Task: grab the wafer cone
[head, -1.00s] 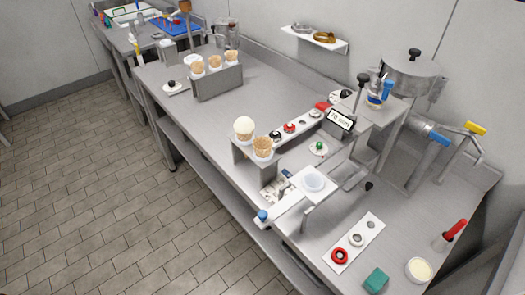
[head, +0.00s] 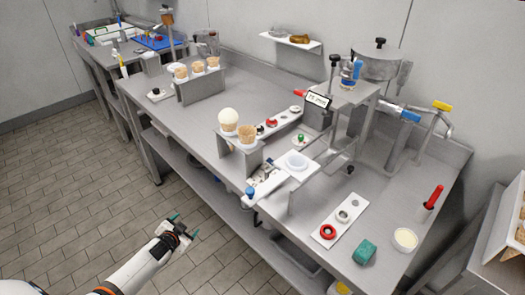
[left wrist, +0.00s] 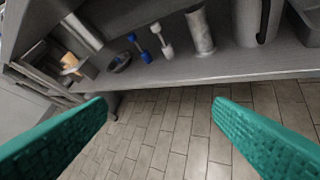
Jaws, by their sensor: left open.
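Several wafer cones (head: 197,67) stand in a grey rack (head: 203,86) at the back left of the counter. Another wafer cone (head: 247,136) stands in a nearer grey stand (head: 240,157), beside a cone topped with a white ball (head: 228,118). My left gripper (head: 184,226) is open and empty. It is over the floor in front of the counter, lower in the picture than the cones and apart from them. In the left wrist view its two green fingers (left wrist: 159,106) are spread wide, with nothing between them. My right gripper is not in view.
The steel counter (head: 225,100) has a long front edge between my left gripper and the cones. A white tray (head: 341,220) with rings, a green sponge (head: 364,252) and a machine (head: 380,60) are to the right. Under-counter shelf items show in the left wrist view (left wrist: 160,42).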

